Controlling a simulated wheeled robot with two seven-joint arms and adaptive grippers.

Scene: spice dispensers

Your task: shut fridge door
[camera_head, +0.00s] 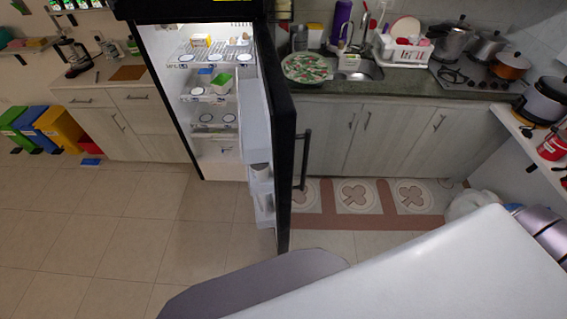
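The fridge (163,92) stands at the back left of centre with its lit interior and several shelves showing. Its black door (283,150) is wide open, swung out toward me and seen nearly edge-on. A dark vertical handle (302,160) is on the door's right-hand side. White door bins (260,180) line its inner side. A large white and grey part of my own body fills the lower right, and I cannot tell which link it is. Neither of my grippers is in view.
A counter with grey cabinets (375,135), sink and stove stands behind and right of the door. A patterned mat (355,197) lies before it. A shelf with pots (545,150) is at far right. Coloured bins (58,128) stand at left. The tiled floor (100,220) before the fridge is clear.

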